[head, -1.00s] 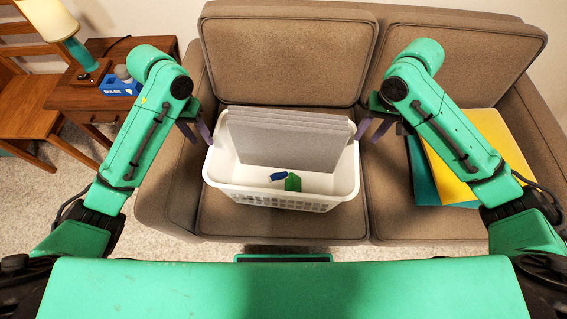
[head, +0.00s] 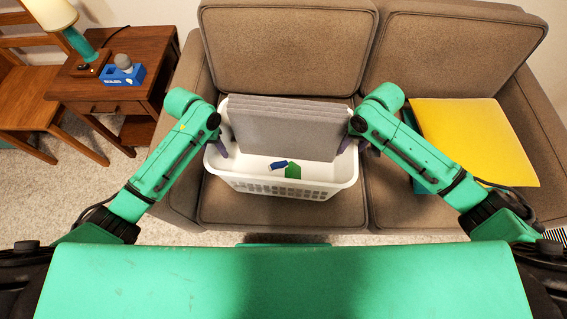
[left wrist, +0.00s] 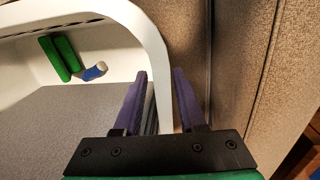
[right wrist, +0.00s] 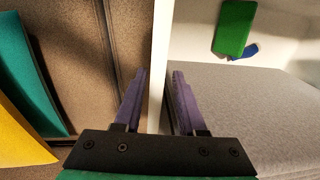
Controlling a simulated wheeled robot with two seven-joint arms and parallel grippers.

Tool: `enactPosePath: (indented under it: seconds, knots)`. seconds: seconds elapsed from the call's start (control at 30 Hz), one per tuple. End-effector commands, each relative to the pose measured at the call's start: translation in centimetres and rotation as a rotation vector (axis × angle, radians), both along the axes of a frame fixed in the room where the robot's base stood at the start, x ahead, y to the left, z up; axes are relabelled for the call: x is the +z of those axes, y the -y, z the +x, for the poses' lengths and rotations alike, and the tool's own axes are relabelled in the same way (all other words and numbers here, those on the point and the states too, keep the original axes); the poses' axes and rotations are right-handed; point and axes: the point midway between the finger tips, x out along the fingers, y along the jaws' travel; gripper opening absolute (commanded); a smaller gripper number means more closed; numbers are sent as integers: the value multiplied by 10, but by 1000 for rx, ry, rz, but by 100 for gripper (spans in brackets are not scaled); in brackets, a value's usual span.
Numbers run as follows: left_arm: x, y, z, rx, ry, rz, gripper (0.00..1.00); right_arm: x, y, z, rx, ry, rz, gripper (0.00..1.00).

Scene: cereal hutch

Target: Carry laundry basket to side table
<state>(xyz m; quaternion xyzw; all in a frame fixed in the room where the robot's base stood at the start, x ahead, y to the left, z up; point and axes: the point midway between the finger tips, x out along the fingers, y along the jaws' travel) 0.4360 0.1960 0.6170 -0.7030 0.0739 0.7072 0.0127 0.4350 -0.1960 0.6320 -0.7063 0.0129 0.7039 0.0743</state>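The white laundry basket (head: 280,187) sits on the left seat of the brown sofa. It holds a stack of grey slabs (head: 288,128), green pieces (head: 293,171) and a small blue item (head: 279,165). My left gripper (head: 233,150) is at the basket's left rim. In the left wrist view its open fingers (left wrist: 160,73) straddle the rim (left wrist: 161,95). My right gripper (head: 352,146) is at the right rim. In the right wrist view its open fingers (right wrist: 159,72) stand either side of the rim (right wrist: 160,45). The side table (head: 148,55) stands left of the sofa.
A lamp (head: 90,44) and a blue box with a grey knob (head: 125,74) stand on the side table; its right part is bare. A wooden chair (head: 28,105) stands left of it. Yellow (head: 470,130) and teal (right wrist: 30,75) sheets lie on the right seat.

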Motion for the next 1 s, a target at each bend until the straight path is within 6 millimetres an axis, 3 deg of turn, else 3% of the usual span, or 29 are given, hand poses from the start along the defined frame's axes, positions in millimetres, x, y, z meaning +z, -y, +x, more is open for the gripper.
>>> enactPosePath:
  seconds: [0.13, 0.4, 0.47, 0.5, 0.53, 1.0]
  knots:
    - [-13, 1, -1, -1, -2, 0, 40, -13, -1, 0, 0, 0, -1, 40]
    - [-15, 1, 0, -1, 0, 0, 40, -15, -1, 0, 0, 1, -1, 40]
    - [-15, 1, 0, -1, 0, 0, 21, -15, -1, 0, 0, 1, 0, 21]
    - [-15, 1, 0, -1, 0, 0, 6, -14, -1, 0, 0, 1, 0, 6]
    - [-15, 1, 0, -1, 0, 0, 0, -14, -1, 0, 0, 1, 0, 0]
    - [-14, 1, 0, -1, 0, 0, 0, -14, -1, 0, 0, 2, 0, 0]
